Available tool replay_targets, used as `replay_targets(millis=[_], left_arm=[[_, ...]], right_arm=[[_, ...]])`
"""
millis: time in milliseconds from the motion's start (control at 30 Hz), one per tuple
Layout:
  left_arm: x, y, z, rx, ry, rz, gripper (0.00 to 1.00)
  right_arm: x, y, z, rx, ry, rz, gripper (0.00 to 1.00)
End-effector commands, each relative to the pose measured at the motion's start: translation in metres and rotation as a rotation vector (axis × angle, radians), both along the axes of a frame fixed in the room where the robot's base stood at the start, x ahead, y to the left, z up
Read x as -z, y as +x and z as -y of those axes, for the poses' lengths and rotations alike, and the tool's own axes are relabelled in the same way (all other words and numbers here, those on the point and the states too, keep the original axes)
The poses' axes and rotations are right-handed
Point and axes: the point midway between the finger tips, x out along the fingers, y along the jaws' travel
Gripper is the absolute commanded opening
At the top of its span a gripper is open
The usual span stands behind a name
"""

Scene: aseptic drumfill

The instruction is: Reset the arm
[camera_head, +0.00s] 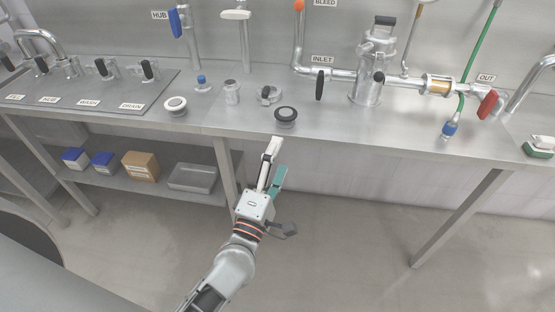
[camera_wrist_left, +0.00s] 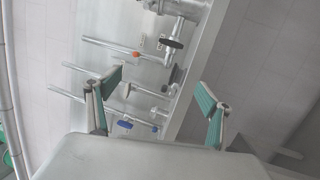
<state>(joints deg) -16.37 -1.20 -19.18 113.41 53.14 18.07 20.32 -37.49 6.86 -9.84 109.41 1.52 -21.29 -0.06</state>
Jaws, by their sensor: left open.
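My left arm comes in from the bottom of the head view. Its left gripper (camera_head: 275,163) is in front of the bench's front edge, near a black-topped round part (camera_head: 286,114) on the bench. The gripper has one pale finger and one green-padded finger. In the left wrist view the left gripper (camera_wrist_left: 160,100) shows both green-padded fingers spread wide, with nothing between them. It is open and empty. My right gripper is not in either view.
The steel bench (camera_head: 400,135) carries a filter housing (camera_head: 368,75) with pipes and a red-handled valve (camera_head: 488,104) on the right. Boxes and a grey tray (camera_head: 192,178) sit on the lower shelf.

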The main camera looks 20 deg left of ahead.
Motion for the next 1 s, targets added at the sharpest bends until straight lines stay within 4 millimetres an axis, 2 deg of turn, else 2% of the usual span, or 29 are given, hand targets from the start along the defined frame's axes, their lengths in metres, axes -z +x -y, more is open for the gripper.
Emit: replay_targets(millis=[267,367,467,600,700,800,900,1000], left_arm=[[0.002,-0.001,0.0,0.002,0.012,-0.002,0.81],[0.016,-0.008,0.005,0.016,0.127,-0.022,0.81],[0.054,-0.028,0.013,0.061,0.395,-0.071,0.81],[0.135,-0.072,0.017,0.175,0.906,-0.172,0.81],[0.19,-0.107,0.006,0.267,1.228,-0.237,0.81],[0.233,-0.139,-0.011,0.356,1.487,-0.29,0.81],[0.261,-0.164,-0.029,0.424,1.671,-0.328,0.81],[0.277,-0.179,-0.041,0.468,1.782,-0.349,0.81]], right_arm=[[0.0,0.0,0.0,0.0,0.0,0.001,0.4],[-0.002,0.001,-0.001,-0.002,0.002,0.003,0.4],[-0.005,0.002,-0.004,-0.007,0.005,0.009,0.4],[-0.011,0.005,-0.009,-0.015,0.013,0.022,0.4],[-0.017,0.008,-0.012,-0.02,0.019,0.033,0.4],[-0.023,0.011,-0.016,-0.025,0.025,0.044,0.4],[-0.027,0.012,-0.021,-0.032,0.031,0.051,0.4],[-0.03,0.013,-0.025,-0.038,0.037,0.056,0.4]])
